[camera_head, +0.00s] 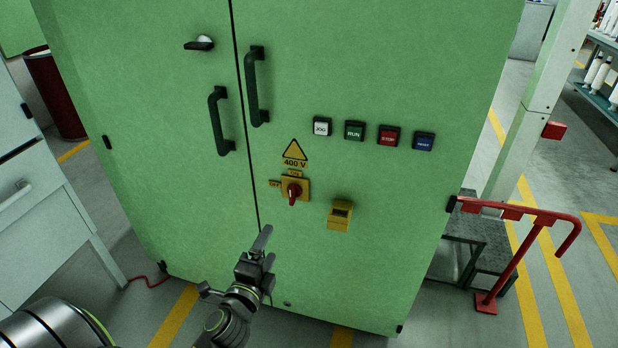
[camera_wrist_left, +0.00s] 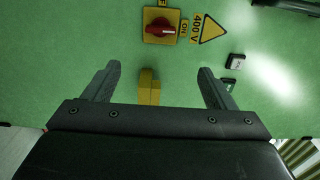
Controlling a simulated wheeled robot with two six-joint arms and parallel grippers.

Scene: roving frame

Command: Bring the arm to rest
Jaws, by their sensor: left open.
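My left gripper (camera_head: 266,249) is in front of the lower part of a green cabinet (camera_head: 340,265), below a red rotary switch (camera_head: 293,191) on a yellow plate. Its fingers are apart with nothing between them. In the left wrist view the gripper (camera_wrist_left: 160,72) shows both fingers spread toward the green panel. There the red switch (camera_wrist_left: 160,30) lies beyond the fingertips, and a yellow box (camera_wrist_left: 149,88) shows between the fingers, behind them. Whether the fingers touch the cabinet cannot be told, but they appear clear of it. My right gripper is not in view.
The cabinet front carries two dark handles (camera_head: 256,87), several push buttons (camera_head: 354,131), a 400 V warning sign (camera_head: 295,151) and the yellow box (camera_head: 340,215). A red rail (camera_head: 520,213) stands at right. A grey cabinet (camera_head: 45,215) stands at left. A red cable (camera_head: 147,279) lies on the floor.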

